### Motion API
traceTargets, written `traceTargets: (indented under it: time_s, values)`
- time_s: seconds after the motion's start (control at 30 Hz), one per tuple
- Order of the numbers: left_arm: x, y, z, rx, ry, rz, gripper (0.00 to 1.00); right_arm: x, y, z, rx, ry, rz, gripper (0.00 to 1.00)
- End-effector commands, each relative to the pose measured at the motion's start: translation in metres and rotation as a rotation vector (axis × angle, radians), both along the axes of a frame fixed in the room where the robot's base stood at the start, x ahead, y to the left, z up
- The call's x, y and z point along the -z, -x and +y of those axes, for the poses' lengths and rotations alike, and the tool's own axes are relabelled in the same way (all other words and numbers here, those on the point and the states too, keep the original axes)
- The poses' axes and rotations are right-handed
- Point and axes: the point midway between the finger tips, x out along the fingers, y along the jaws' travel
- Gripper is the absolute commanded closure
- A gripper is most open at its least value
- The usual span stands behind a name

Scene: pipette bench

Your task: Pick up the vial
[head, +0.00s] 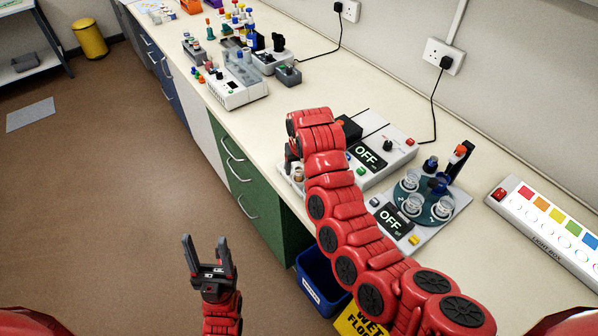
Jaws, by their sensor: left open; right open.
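A small clear vial-like container (298,175) with a brownish top stands near the front edge of the bench, on a pale base partly hidden by my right arm. My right gripper (291,160) points down just above and beside it; the arm hides most of the jaws, and I cannot tell whether they touch it. My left gripper (206,240) is open and empty, fingers up, over the floor in front of the green drawers.
Right of my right arm are a device marked OFF (400,150) and a round carousel device (440,212) with glass cups. A light box (540,228) lies at the right. Racks and a white instrument (238,92) stand further back. A blue bin (318,285) is below.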

Motion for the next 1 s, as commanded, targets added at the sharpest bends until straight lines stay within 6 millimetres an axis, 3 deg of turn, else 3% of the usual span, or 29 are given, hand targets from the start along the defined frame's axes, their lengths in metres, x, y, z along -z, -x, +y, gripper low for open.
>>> traceTargets:
  time_s: [0.2,0.47,0.8,1.0]
  values:
    - [-0.009,0.0,0.0,0.0,0.0,0.0,0.4,0.016,-0.004,0.001,0.0,0.001,0.002,0.34]
    - [-0.008,0.0,0.0,0.0,0.0,0.0,0.4,0.018,-0.005,0.001,0.0,0.0,-0.001,0.36]
    - [-0.008,0.0,0.0,0.0,0.0,0.0,0.4,0.018,-0.005,0.001,0.0,0.0,-0.002,0.97]
    - [-0.009,0.0,0.0,0.0,0.0,0.0,0.4,0.018,-0.005,0.001,0.0,0.0,-0.002,1.0]
